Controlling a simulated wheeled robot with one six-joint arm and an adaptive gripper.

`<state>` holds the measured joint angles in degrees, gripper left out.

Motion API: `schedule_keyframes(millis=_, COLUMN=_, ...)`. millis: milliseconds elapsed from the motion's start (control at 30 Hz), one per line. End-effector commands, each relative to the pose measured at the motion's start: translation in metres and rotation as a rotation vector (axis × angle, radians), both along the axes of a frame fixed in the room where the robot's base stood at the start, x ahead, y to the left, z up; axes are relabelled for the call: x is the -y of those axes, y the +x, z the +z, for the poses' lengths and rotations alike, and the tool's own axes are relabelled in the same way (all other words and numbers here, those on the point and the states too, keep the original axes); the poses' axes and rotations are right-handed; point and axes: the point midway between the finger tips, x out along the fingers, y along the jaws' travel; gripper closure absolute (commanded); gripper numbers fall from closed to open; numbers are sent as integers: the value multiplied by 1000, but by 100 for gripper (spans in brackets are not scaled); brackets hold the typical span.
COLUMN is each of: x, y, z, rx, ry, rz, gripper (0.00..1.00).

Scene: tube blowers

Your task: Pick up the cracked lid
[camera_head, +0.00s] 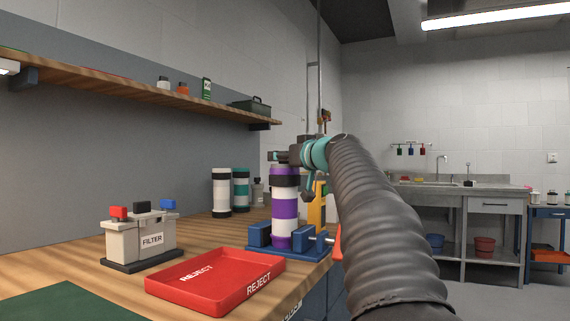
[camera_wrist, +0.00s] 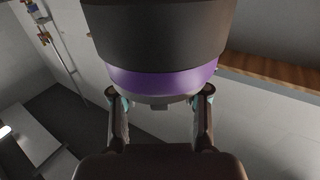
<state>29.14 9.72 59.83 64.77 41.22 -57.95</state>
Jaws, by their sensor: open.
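A purple and white banded tube (camera_head: 282,210) stands upright in a blue clamp stand (camera_head: 262,236) on the bench. It has a dark band (camera_head: 284,181) near its top. My gripper (camera_head: 286,157) is at the tube's top end. In the wrist view, my open fingers (camera_wrist: 158,96) lie on either side of the pale end part (camera_wrist: 150,99), beyond the purple band (camera_wrist: 160,80) and the dark band (camera_wrist: 165,35). This end part may be the lid; I see no crack, and cannot tell whether the fingers touch it.
A red REJECT tray (camera_head: 220,291) lies in front of the stand. Two more banded tubes (camera_head: 222,193) (camera_head: 241,190) stand behind. A wooden shelf (camera_head: 150,93) runs along the wall above.

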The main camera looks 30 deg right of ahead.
Motion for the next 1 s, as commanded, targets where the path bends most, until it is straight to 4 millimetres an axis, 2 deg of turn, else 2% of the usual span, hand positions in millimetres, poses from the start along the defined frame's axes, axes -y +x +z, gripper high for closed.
schedule_keyframes(millis=167, x=0, y=0, z=0, rx=1, ry=-1, rz=0, gripper=54)
schedule_keyframes(millis=233, x=0, y=0, z=0, rx=1, ry=0, rz=0, gripper=67)
schedule_keyframes(millis=367, x=0, y=0, z=0, rx=1, ry=0, rz=0, gripper=99)
schedule_keyframes(millis=767, x=0, y=0, z=2, rx=1, ry=0, rz=1, gripper=100)
schedule_keyframes(millis=1000, x=0, y=0, z=22, rx=2, ry=-1, rz=1, gripper=100)
